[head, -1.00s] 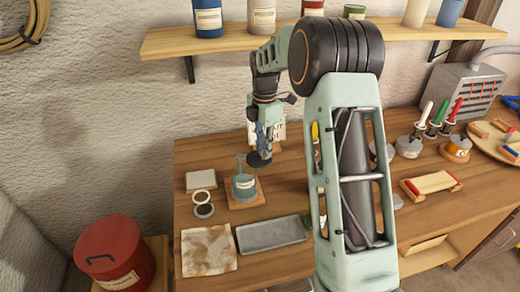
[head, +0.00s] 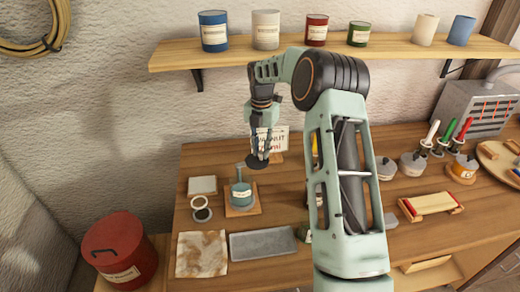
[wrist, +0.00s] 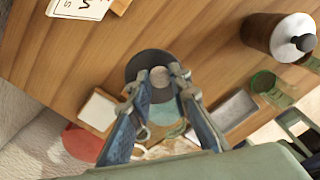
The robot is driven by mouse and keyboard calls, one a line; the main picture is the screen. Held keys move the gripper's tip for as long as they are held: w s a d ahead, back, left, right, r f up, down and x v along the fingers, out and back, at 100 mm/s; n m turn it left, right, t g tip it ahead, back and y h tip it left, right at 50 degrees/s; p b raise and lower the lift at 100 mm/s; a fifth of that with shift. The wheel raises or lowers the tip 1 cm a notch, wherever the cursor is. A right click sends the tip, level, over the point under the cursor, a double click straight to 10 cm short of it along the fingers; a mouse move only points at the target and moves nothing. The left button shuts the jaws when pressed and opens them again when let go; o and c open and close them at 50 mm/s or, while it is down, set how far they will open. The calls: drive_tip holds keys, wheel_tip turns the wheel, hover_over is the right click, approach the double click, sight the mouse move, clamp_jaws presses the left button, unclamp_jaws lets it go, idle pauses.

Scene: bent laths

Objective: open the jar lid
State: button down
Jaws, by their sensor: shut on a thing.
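A squat blue-grey jar (head: 241,197) stands upright on a small wooden board (head: 229,211), with a thin piece sticking up from its top. A dark round lid (head: 258,164) is in the air behind and slightly right of the jar, apart from it. My gripper (head: 262,152) is above the lid and shut on its knob. In the wrist view the lid (wrist: 143,63) shows as a dark disc with a pale round knob between the fingertips of my gripper (wrist: 156,79). A teal patch of the jar (wrist: 168,110) shows between the fingers, partly hidden.
A white tile (head: 202,184), small round dishes (head: 201,209), a stained cloth (head: 202,254) and a grey tray (head: 262,244) lie around the jar. A card (head: 279,139) stands behind my gripper. A shelf (head: 340,53) with cans runs above. A red bucket (head: 120,253) stands left.

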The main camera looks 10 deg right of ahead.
sight(261, 152)
drive_tip(key=shift+w+n, duration=0.25)
drive_tip(key=shift+n, duration=0.15)
drive_tip(key=c, duration=1.8)
unclamp_jaws()
drive_tip(key=shift+o, duration=0.2)
wheel_tip(261, 152, up, 12)
